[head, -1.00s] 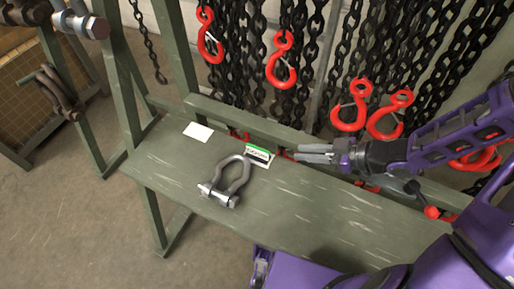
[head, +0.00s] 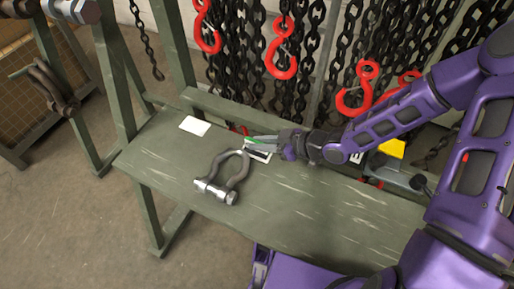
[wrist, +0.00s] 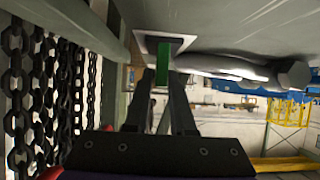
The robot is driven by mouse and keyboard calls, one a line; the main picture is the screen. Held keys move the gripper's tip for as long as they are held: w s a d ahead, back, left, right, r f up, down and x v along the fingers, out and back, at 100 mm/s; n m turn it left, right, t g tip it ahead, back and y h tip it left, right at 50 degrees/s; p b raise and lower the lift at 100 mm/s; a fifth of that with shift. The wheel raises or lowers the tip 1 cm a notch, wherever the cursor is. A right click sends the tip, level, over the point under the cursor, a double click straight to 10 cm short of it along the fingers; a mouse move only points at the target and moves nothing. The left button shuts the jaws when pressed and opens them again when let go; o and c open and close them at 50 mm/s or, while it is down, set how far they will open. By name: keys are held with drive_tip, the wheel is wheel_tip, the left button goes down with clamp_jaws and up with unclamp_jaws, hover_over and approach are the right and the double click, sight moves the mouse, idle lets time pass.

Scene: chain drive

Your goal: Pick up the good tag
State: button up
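In the wrist view, the two dark fingers (wrist: 164,75) stand apart with a narrow gap. Green shows in that gap, and the pale-edged tag (wrist: 187,39) lies just beyond the tips.
A grey shackle (head: 222,178) lies on the bench (head: 290,215), close to the tag; it also shows in the wrist view (wrist: 230,65). A blank white card (head: 195,126) lies at the left. Black chains with red hooks (head: 281,58) hang behind. The front of the bench is clear.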

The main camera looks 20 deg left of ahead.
drive_tip(key=shift+w+a+f, duration=0.1)
drive_tip(key=shift+a+f, duration=0.15)
drive_tip(key=shift+a, duration=0.25)
clamp_jaws()
drive_tip(key=shift+r, duration=0.1)
